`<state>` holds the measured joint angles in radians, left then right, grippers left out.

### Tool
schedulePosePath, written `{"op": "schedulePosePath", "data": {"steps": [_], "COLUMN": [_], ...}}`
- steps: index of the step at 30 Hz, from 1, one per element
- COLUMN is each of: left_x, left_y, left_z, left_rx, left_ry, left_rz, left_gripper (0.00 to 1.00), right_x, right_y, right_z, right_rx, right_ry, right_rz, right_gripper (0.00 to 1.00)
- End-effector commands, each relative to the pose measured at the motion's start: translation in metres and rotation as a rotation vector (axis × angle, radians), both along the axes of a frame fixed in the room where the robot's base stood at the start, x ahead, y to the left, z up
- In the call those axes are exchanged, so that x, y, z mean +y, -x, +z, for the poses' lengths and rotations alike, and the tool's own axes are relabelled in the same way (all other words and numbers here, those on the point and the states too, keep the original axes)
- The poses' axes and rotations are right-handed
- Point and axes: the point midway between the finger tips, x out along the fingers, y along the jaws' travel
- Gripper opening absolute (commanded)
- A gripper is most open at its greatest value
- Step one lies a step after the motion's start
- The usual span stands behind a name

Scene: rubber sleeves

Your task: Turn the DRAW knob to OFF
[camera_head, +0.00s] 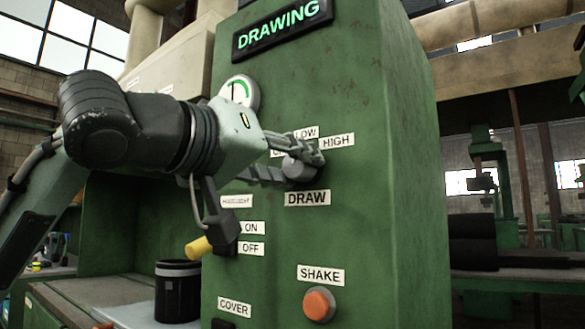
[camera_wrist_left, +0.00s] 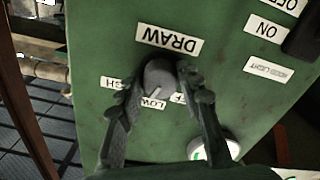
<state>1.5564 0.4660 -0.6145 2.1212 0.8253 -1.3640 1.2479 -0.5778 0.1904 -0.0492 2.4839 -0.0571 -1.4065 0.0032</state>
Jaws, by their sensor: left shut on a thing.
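The grey DRAW knob (camera_head: 297,169) is on the front of the green cabinet (camera_head: 400,200), above the DRAW label (camera_head: 307,198). My left gripper (camera_head: 301,164) is shut on the knob, with one finger on each side. In the left wrist view, which is upside down, the knob (camera_wrist_left: 160,76) sits between the two fingertips (camera_wrist_left: 160,80). Its pale pointer mark (camera_wrist_left: 154,92) appears to face the LOW label (camera_wrist_left: 153,103). The HIGH label (camera_head: 337,140) is to the right of LOW. The OFF label of this knob is mostly hidden by a finger. My right gripper is out of view.
A gauge (camera_head: 239,93) is up and left of the knob, near my left wrist. A black bin (camera_head: 178,295) stands at lower left.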

Motion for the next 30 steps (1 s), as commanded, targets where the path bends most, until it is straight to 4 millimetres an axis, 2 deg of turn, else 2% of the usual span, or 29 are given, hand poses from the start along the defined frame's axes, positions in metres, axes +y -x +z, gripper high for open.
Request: {"op": "schedulePosePath", "data": {"steps": [6,12,21,30], "left_x": [-0.002,-0.002,-0.002,-0.002], "left_y": [0.0,0.001,0.001,0.001], "left_z": [-0.001,0.0,0.001,0.002], "left_rx": [0.125,0.237,0.405,0.547], "left_ry": [0.168,0.321,0.55,0.746], "left_rz": [-0.004,-0.004,-0.002,-0.002], "left_gripper": [0.06,0.06,0.06,0.06], "right_x": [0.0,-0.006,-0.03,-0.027], "right_y": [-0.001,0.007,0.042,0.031], "right_z": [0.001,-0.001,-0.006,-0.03], "right_rx": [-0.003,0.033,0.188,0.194], "right_ry": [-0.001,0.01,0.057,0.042], "right_rz": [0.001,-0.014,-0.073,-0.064], "right_gripper": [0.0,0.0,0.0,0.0]}}
